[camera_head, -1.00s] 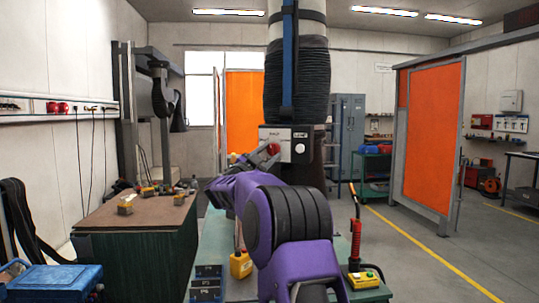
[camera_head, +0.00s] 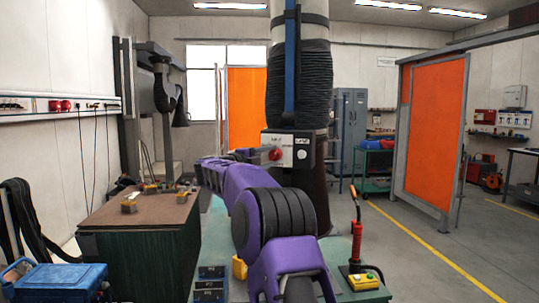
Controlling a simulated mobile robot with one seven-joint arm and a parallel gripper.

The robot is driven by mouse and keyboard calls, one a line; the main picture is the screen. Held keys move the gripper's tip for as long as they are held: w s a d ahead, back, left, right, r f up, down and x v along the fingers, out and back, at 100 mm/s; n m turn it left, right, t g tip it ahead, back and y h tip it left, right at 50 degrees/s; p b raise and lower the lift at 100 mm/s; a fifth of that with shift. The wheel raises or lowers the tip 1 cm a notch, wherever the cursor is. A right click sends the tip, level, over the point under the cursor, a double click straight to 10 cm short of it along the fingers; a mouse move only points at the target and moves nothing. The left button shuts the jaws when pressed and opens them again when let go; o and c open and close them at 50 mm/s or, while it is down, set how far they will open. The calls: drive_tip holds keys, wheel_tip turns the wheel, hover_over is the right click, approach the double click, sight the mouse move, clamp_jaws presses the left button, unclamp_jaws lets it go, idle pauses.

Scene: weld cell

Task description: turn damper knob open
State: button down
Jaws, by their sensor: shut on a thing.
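My purple arm reaches up from the bottom middle.
A green bench lies under my arm, with a yellow button box (camera_head: 363,281) and a red-handled tool (camera_head: 356,240). A brown-topped table (camera_head: 150,212) stands left. An orange screen (camera_head: 434,130) stands right, with open floor before it.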

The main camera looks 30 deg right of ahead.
drive_tip(key=shift+m, duration=0.5)
drive_tip(key=shift+c, duration=1.8)
unclamp_jaws()
drive_tip(key=v, duration=1.7)
drive_tip(key=shift+a+r+b, duration=0.25)
drive_tip(key=shift+r+b, duration=0.05)
drive_tip(key=shift+r, duration=0.2)
